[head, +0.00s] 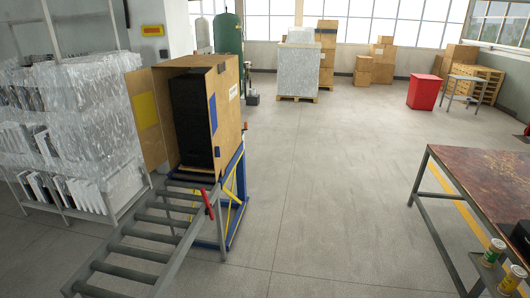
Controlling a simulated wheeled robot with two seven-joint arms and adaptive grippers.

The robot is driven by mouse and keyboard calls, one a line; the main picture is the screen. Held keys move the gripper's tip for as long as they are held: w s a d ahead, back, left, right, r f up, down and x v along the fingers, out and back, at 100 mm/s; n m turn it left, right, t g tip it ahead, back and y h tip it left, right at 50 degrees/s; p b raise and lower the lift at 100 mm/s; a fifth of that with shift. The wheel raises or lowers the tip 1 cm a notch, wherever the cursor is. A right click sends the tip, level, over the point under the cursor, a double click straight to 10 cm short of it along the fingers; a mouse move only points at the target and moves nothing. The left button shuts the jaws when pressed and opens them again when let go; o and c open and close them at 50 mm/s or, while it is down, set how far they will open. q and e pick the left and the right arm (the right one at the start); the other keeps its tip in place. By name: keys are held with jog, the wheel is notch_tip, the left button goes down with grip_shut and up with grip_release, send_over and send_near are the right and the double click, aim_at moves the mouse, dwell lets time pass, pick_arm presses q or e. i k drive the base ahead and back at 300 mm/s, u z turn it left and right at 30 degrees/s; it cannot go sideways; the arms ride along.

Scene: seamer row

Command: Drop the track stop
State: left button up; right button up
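A roller track (150,235) with grey rails and dark rollers runs from the lower left up to an open cardboard carton (228,105). A short red lever (208,204) stands tilted at the track's right rail, just in front of the carton; it looks like the track stop. Its lower end meets the rail, and I cannot tell how it is joined. The carton stands at the far end of the track with dark stacked contents (192,120) showing in its open side. Neither of my grippers is in view.
A blue and yellow stand (237,195) is under the track's far end. A rack of wrapped sheets (75,130) stands at left. The floor (330,180) between is clear; a red bin (424,92) stands farther back.

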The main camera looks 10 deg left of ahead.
aim_at(211, 216)
jog(key=i, duration=0.85)
jog(key=u, duration=1.35)
jog(key=i, duration=0.35)
jog(key=z, duration=0.2)
jog(key=k, duration=0.4)
jog(key=z, duration=0.5)
jog(key=i, duration=1.3)
jog(key=u, duration=0.65)
